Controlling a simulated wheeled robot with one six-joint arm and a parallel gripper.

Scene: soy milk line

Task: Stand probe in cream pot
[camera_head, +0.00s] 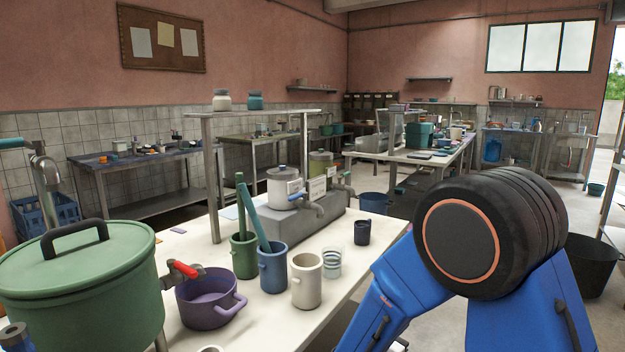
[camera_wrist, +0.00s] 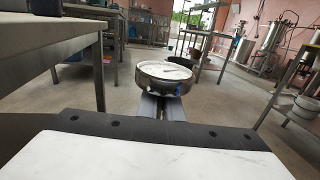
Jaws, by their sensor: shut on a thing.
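The cream pot (camera_head: 306,282) stands upright on the pale table, with nothing seen sticking out of it. In the wrist view, the probe (camera_wrist: 164,72) shows as a round white dial with a metal rim. My gripper (camera_wrist: 160,106) is shut on the probe just below the dial. Its stem is hidden. In the head view my blue arm is at the right, and the gripper and probe are out of sight. The cream pot does not show in the wrist view.
A blue pot (camera_head: 273,267) and a green pot (camera_head: 244,255) with teal sticks stand left of the cream pot. A clear ribbed glass (camera_head: 331,262) is close on its right. A dark cup (camera_head: 362,232) and purple pot (camera_head: 207,299) are nearby.

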